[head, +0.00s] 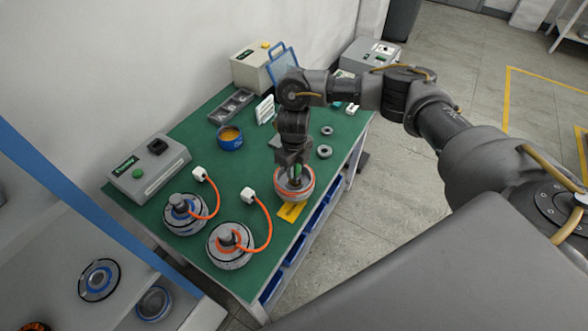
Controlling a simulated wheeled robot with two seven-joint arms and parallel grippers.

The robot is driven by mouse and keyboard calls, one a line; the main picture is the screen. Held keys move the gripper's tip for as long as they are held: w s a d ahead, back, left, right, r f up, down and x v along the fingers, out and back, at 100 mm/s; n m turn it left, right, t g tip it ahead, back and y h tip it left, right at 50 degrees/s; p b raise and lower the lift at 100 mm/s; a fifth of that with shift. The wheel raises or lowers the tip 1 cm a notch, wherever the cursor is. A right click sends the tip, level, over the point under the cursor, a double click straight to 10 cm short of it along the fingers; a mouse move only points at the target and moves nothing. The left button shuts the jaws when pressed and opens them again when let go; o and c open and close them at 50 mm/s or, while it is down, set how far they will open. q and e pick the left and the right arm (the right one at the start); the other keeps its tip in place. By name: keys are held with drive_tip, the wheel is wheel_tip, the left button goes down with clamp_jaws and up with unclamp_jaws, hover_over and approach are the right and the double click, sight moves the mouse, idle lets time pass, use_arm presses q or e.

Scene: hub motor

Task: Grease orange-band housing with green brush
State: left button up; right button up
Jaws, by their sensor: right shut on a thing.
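The orange-band housing (293,194) sits near the right edge of the green-topped table (190,130), just behind a yellow marking. My right gripper (295,165) is directly above it, pointing down. It is shut on the green brush (296,173), of which only a little green shows between the fingers. The brush's lower end is at or inside the housing's opening; I cannot tell whether it touches. A blue tin (229,138) with amber contents stands farther back to the left. My left gripper is not in the view.
Two motor units with orange cables, one blue-banded (183,216) and one orange-banded (229,246), stand at the table's front. A grey control box (147,172) stands at the left. Small rings (325,151) lie right of my gripper. A grey parts tray (231,107) lies behind the tin.

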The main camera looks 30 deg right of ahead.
drive_tip(key=shift+r+m+p, duration=0.15)
drive_tip(key=shift+m+p, duration=0.8)
drive_tip(key=shift+m, duration=0.15)
drive_tip(key=m+p, duration=0.3)
drive_tip(key=m, duration=0.1)
drive_tip(key=shift+m, duration=0.4)
drive_tip(key=shift+m+p, duration=0.55)
drive_tip(key=shift+m, duration=0.05)
drive_tip(key=shift+f, duration=0.2)
